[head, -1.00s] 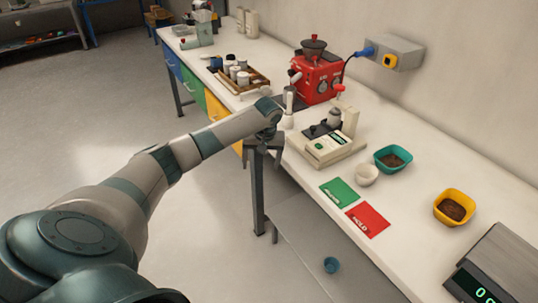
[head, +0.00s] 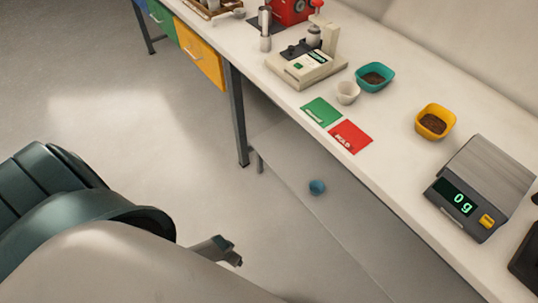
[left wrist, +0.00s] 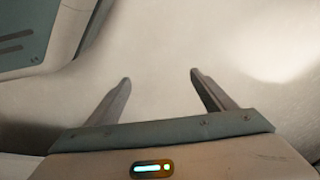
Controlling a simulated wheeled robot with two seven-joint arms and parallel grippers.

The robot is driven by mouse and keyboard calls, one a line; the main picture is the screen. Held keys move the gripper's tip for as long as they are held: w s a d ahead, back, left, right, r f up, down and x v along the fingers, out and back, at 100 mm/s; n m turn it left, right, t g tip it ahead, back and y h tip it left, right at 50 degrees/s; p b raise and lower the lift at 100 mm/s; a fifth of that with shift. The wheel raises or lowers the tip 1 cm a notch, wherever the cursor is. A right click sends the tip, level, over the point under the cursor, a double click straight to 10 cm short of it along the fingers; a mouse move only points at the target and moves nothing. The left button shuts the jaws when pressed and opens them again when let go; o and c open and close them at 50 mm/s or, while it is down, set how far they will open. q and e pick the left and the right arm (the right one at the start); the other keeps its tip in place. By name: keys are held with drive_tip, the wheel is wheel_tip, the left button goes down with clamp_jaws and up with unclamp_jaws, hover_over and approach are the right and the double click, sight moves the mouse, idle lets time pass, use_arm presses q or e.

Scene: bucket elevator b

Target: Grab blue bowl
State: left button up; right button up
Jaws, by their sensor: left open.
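A small blue bowl (head: 317,187) sits on the low grey shelf (head: 290,165) under the workbench, near the middle of the head view. My left gripper (left wrist: 160,78) is open and empty in the left wrist view, with its two fingers apart over pale floor. In the head view only part of it shows at the lower middle, below and left of the bowl and apart from it. My left arm hides the rest. The bowl does not show in the left wrist view. My right gripper is not in view.
The white workbench (head: 365,180) overhangs the shelf, and a dark leg (head: 240,120) stands left of the bowl. On top are a teal bowl (head: 375,77), white cup (head: 347,93), yellow bowl (head: 435,121), and scale (head: 480,190). The floor at left is clear.

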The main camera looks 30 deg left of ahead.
use_arm(q)
drive_tip(key=s+d+f+m, duration=0.1)
drive_tip(key=s+d, duration=0.3)
drive_tip(key=s, duration=0.6)
drive_tip(key=s+d+f+m, duration=0.1)
drive_tip(key=s+d+f, duration=0.3)
drive_tip(key=s, duration=0.7)
drive_tip(key=shift+s+d+m+g+h, duration=0.25)
drive_tip(key=shift+d+m+g+h, duration=0.05)
drive_tip(key=shift+d+m+h, duration=0.1)
